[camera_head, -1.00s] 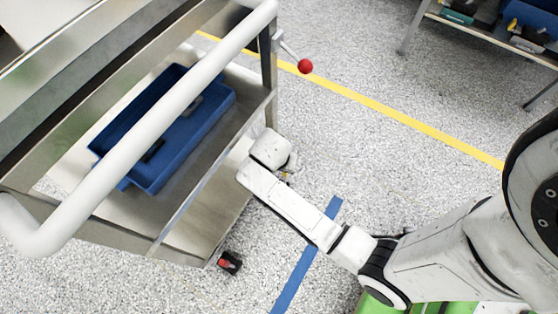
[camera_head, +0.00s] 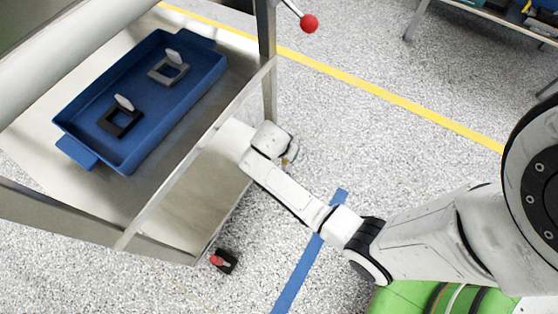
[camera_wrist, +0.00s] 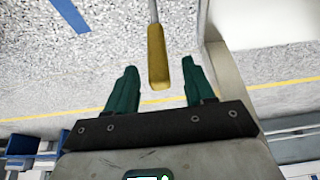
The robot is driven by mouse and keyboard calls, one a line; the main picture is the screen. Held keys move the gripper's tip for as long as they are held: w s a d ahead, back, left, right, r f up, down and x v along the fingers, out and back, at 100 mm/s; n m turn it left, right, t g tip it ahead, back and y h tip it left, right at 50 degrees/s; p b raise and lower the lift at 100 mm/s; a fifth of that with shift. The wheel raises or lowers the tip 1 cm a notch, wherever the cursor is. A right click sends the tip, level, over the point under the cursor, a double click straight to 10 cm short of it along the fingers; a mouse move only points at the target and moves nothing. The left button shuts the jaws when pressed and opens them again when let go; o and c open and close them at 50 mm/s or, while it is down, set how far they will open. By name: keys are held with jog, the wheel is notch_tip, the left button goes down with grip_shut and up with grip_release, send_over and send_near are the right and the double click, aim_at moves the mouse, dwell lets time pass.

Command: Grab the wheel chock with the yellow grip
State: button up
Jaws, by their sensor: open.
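The yellow grip (camera_wrist: 157,58) sits on a thin grey rod in the wrist view. It lies in the gap between the two green fingers of my gripper (camera_wrist: 158,66), with space showing on both sides. The fingers are open and not pressing on it. The chock's body is not clearly visible. In the head view, a small yellowish bit (camera_head: 291,152) shows beside my wrist, next to the cart's far right leg; the fingers are hidden there.
The metal cart (camera_head: 165,215) stands close to my wrist. A blue tray (camera_head: 75,125) on its shelf holds a black and a grey square piece. A black piece with a red part (camera_head: 223,261) lies on the floor by the cart. A red knob (camera_head: 309,23) sticks out. Open floor lies right.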

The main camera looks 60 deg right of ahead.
jog(key=shift+b+x, duration=0.3)
jog(key=shift+x, duration=0.8)
jog(key=shift+a, duration=0.1)
jog(key=shift+c, duration=0.5)
grip_shut()
jog(key=shift+w+r, duration=0.1)
jog(key=shift+r, duration=0.05)
